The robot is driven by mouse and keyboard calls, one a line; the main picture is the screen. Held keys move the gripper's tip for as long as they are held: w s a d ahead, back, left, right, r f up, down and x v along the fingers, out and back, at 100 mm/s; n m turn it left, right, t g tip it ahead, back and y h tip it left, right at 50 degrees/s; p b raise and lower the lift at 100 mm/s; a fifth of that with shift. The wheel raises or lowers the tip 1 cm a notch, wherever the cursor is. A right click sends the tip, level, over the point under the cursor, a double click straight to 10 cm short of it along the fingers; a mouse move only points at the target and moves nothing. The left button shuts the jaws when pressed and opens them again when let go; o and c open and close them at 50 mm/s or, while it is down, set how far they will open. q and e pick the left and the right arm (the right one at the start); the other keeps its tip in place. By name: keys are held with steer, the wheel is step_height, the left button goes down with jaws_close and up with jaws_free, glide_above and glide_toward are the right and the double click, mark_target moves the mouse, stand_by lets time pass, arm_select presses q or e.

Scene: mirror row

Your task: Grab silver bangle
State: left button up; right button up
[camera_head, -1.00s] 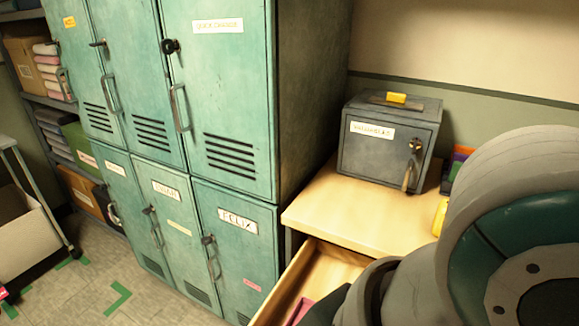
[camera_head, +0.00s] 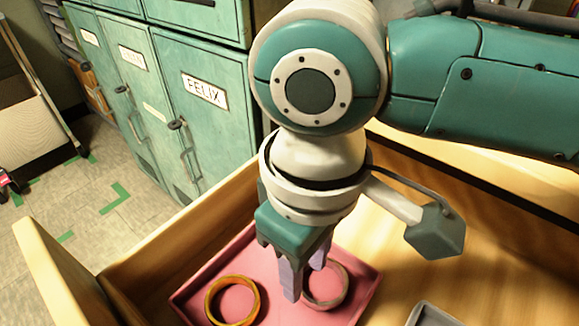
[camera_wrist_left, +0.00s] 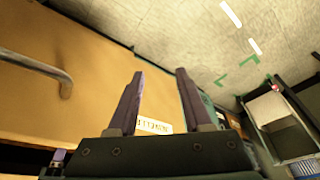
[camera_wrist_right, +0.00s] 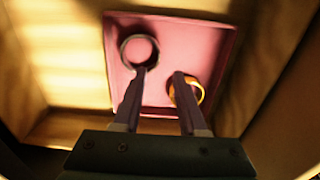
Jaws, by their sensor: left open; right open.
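The silver bangle (camera_head: 345,284) lies on the right part of a pink tray (camera_head: 368,288) in an open wooden drawer, looking pinkish-grey here. In the right wrist view the silver bangle (camera_wrist_right: 123,52) is the dark grey ring at upper left. A gold bangle (camera_head: 210,302) lies to its left in the head view. My right gripper (camera_head: 304,272) points down over the tray, open, its fingers overlapping the silver bangle's left side. Whether they touch it is unclear. My left gripper (camera_wrist_left: 160,75) is open and empty, away from the tray.
The drawer's wooden walls (camera_head: 60,272) surround the tray. A grey item (camera_head: 432,314) lies at the drawer's right. Green lockers (camera_head: 205,135) stand behind. The left wrist view shows a tan panel with a handle (camera_wrist_left: 66,88) close by, and floor.

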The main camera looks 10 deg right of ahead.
mark_target(309, 298)
steer(key=f, duration=0.2)
steer(key=f+b, duration=0.1)
steer(key=f, duration=0.1)
steer(key=f+b, duration=0.1)
steer(key=f, duration=0.1)
steer(key=shift+s+d, duration=0.25)
steer(key=shift+c, duration=0.3)
steer(key=shift+c, duration=0.8)
jaws_close()
steer(key=shift+r, duration=0.1)
